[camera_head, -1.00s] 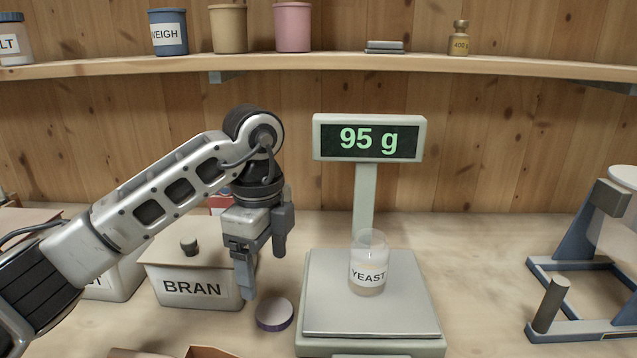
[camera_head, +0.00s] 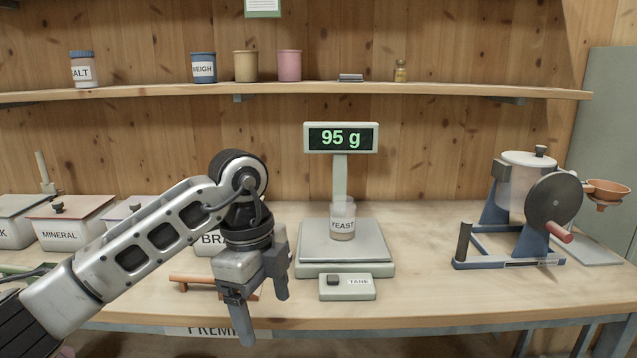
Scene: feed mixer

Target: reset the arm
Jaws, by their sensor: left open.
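My left gripper (camera_head: 262,318) is open and empty, pointing down in front of the bench's front edge in the picture. Its arm comes in from the left and covers part of the bran box (camera_head: 207,246). The yeast jar (camera_head: 343,224) stands upright on the scale's plate (camera_head: 370,251), to the right of the gripper and apart from it. The scale's display (camera_head: 341,138) reads 95 g. My right gripper is not in view.
A tare button box (camera_head: 347,288) lies before the scale. The mineral box (camera_head: 68,222) and other lidded boxes stand at left. A mixer with a crank wheel (camera_head: 553,207) stands at right. A shelf (camera_head: 450,90) holds several jars. Bench room between scale and mixer is clear.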

